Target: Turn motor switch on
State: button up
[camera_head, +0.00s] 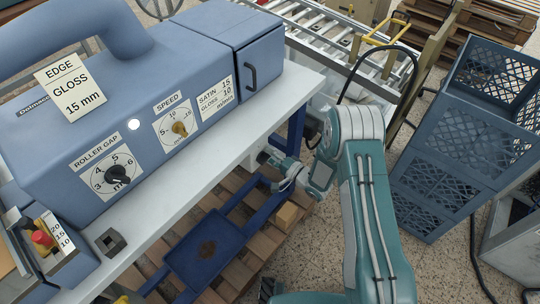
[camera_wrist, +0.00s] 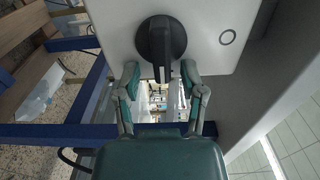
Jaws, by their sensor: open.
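A black rotary switch (camera_wrist: 161,40) with a raised bar handle sits on a white panel (camera_wrist: 208,22) in the wrist view; I take it for the motor switch, though no label shows. The handle points toward my gripper. My gripper (camera_wrist: 160,72) is open, with one green fingertip on each side of the handle's end. I cannot tell whether either fingertip touches it. In the head view my gripper (camera_head: 277,170) is beside the front edge of the white machine table (camera_head: 235,150), low down. The switch cannot be made out clearly there.
The blue machine (camera_head: 150,85) carries a roller gap dial (camera_head: 116,174) and a speed dial (camera_head: 179,128). Blue crates (camera_head: 450,150) are stacked at right, and a roller conveyor (camera_head: 320,25) lies behind.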

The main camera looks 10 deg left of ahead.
jog(key=v, duration=1.1)
jog(key=shift+s+d, duration=0.2)
jog(key=shift+d, duration=0.2)
jog(key=shift+f, duration=0.1)
